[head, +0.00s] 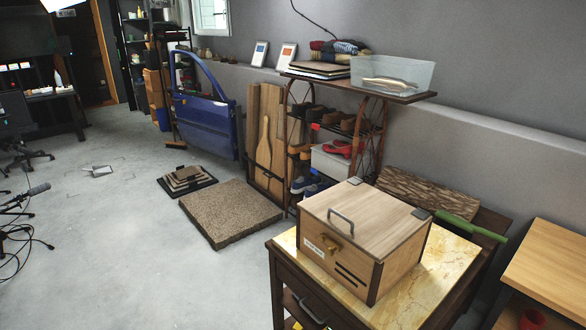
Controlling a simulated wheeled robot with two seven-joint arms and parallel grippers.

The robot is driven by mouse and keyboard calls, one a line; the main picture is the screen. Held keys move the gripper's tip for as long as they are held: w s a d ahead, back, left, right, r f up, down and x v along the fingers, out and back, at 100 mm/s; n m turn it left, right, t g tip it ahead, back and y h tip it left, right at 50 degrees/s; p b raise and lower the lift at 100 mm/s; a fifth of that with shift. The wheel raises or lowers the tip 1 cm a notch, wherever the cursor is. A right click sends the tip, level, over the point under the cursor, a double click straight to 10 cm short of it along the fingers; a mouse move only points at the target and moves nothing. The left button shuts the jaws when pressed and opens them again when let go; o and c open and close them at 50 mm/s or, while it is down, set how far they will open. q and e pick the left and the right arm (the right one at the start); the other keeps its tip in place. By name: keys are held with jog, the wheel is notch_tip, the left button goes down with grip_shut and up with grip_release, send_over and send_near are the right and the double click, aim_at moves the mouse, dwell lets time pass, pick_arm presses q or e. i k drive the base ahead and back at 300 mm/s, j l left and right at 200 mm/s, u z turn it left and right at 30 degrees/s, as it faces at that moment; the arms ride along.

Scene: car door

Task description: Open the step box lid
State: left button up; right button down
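A wooden box (350,262) with dark corner edges stands on the marble-topped table at the lower right. Its flat wooden lid (372,212) lies closed on top. A grey bar handle (341,222) stands up from the lid near its front left edge. A brass-coloured latch or fitting (330,245), a white label and dark slots show on the front face. Dark pieces, possibly hinges, sit at the lid's far edge. Neither of my grippers is in view.
The table top (440,268) has bare room right of the box. A green-handled tool (468,226) lies behind it. A shelf (365,90) with a clear bin stands beyond, and a wooden desk (555,262) is at right. Open floor (130,270) lies left.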

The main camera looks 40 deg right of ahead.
aim_at(377, 222)
jog(key=z, duration=1.65)
